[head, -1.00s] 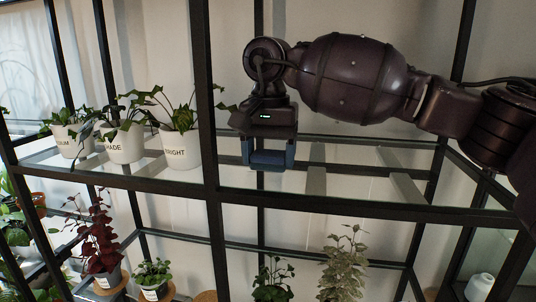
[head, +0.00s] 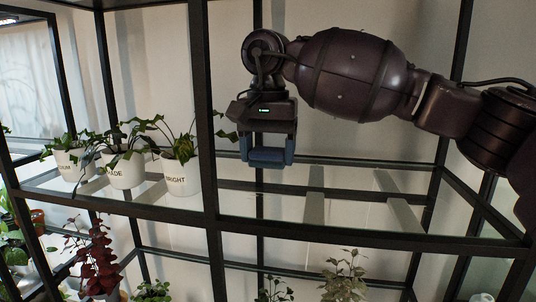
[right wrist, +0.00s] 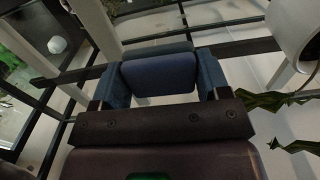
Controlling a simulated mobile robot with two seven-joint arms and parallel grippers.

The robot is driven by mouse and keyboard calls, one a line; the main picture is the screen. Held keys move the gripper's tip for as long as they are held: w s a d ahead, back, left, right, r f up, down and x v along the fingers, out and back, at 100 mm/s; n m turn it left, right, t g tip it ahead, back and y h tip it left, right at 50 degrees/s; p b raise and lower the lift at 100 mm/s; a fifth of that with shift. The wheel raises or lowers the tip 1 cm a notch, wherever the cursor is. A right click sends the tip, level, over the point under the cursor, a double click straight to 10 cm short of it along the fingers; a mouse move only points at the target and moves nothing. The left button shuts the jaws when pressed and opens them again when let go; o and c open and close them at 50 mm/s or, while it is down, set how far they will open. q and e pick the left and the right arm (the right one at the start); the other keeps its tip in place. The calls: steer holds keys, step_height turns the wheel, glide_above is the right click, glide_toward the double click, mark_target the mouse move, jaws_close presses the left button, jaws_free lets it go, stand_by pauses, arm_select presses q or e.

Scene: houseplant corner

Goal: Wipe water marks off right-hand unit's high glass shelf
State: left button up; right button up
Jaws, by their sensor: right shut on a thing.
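The right-hand unit's high glass shelf (head: 355,212) sits in a black frame and looks bare. Two pale bands cross it; I cannot tell whether they are reflections, and no water marks can be made out. My right gripper (head: 267,150) is shut on a blue block-like thing, perhaps a sponge or cloth (head: 266,156). It hangs above the shelf's left part, close to the middle upright, apparently clear of the glass. In the right wrist view the blue thing (right wrist: 158,74) spans between the fingers of the gripper (right wrist: 160,88). My left gripper is not in view.
The black middle upright (head: 206,130) stands just left of my gripper. White potted plants, one marked BRIGHT (head: 181,176), stand on the left-hand shelf; leaves reach past the upright towards my gripper. A white pot (right wrist: 297,28) shows in the right wrist view. More plants (head: 344,278) stand below.

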steer(key=shift+r, duration=0.15)
steer(key=shift+r, duration=1.35)
